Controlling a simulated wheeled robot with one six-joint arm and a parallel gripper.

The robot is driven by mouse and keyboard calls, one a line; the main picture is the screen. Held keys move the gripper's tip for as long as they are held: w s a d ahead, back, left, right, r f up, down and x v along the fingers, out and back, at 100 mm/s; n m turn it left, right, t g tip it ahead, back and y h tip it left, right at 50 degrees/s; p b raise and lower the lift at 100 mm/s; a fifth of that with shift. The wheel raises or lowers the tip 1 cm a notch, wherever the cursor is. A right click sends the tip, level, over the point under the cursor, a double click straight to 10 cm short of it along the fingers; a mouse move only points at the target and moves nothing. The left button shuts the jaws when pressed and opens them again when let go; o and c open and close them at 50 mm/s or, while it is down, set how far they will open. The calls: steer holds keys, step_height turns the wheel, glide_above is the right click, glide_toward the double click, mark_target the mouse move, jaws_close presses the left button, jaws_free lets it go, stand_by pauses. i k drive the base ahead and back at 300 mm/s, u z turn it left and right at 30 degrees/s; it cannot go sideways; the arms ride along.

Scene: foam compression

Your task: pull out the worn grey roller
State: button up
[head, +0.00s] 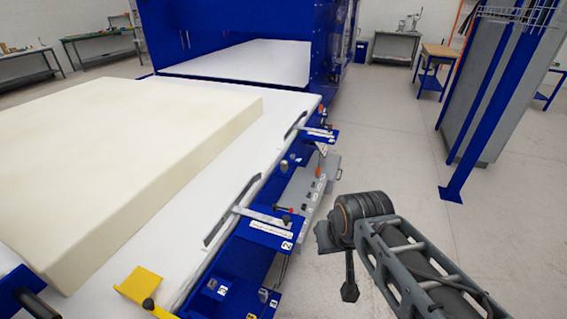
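My arm reaches in from the lower right, and my gripper (337,262) is at its end, over the floor to the right of the conveyor. Its fingers are too dark and turned away to tell whether they are open, and I see nothing held in it. The conveyor's right edge carries blue brackets (262,237) with small dark and grey cylindrical parts. One dark grey cylinder (286,219) is on the bracket marked 2. Another dark cylinder (38,303) lies on a blue bracket at the lower left. I cannot tell which part, if any, is the worn grey roller.
A large cream foam block (110,150) lies on the white conveyor belt (270,125). A blue machine (230,20) stands behind. A yellow bracket (140,285) is at the near edge. A blue-framed grey panel (500,90) stands at right. The floor between is clear.

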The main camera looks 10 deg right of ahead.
mark_target(284, 164)
steer(key=k, duration=0.5)
steer(key=u, duration=1.2)
steer(key=i, duration=0.2)
steer(key=u, duration=0.25)
